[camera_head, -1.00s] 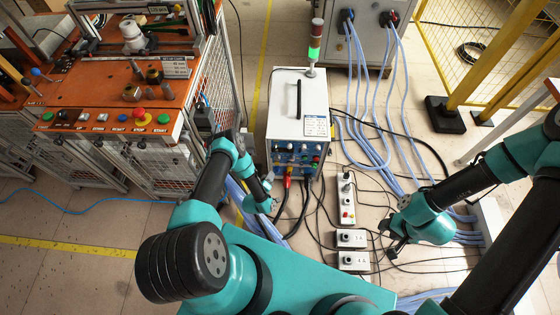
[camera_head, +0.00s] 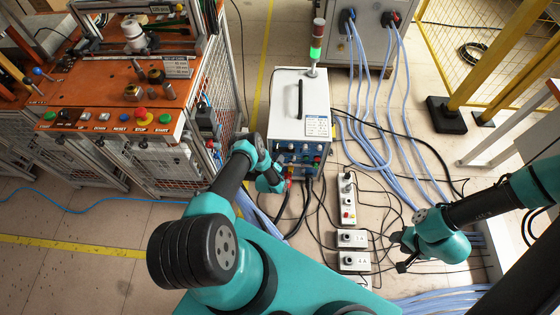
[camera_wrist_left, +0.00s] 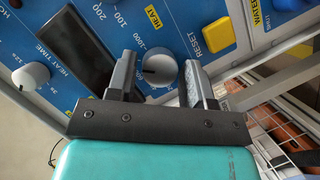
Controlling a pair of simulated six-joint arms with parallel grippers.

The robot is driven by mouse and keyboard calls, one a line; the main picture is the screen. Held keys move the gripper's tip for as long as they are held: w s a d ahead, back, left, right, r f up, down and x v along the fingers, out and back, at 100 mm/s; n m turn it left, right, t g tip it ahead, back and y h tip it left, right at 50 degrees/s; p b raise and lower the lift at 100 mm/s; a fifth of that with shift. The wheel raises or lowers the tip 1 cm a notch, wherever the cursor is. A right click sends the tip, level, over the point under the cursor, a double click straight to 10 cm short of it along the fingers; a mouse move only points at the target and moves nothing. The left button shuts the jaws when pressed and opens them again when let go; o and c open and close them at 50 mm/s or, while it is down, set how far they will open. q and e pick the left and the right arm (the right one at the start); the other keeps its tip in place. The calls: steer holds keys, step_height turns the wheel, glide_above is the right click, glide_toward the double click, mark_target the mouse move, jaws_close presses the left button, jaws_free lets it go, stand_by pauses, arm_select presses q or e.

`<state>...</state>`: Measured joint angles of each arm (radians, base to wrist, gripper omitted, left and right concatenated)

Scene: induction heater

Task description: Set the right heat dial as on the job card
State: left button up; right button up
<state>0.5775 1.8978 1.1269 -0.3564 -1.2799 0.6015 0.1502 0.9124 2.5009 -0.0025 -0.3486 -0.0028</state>
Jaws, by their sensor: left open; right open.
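The heater (camera_head: 299,100) is a white box with a blue control panel (camera_head: 296,160) on its front. In the left wrist view, a round grey dial (camera_wrist_left: 160,68) with a scale mark of 1000 sits between the open fingers of my left gripper (camera_wrist_left: 158,75); I cannot tell whether they touch it. In the head view my left gripper (camera_head: 282,172) is at the panel and partly hidden by its wrist. The job card (camera_head: 317,126) is on the heater's top, too small to read. My right gripper (camera_head: 397,252) is open and empty above the floor.
Another dial (camera_wrist_left: 32,75), by the HEAT TIME label, and a yellow RESET button (camera_wrist_left: 218,36) flank the gripper. A dark display (camera_wrist_left: 70,55) is close to one finger. Control boxes (camera_head: 352,239) and cables lie on the floor; an orange workbench (camera_head: 95,90) stands left.

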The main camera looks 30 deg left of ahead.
arm_select(q)
steer(key=shift+c, duration=0.5)
steer(key=c, duration=0.5)
steer(key=shift+c, duration=0.2)
steer(key=shift+f+n+t+h, duration=0.1)
steer(key=shift+n+t+h, duration=0.2)
steer(key=shift+n+t, duration=0.9)
steer(key=shift+f+n+t+h, duration=0.1)
steer(key=shift+n+t+h, duration=0.2)
steer(key=shift+n, duration=1.7)
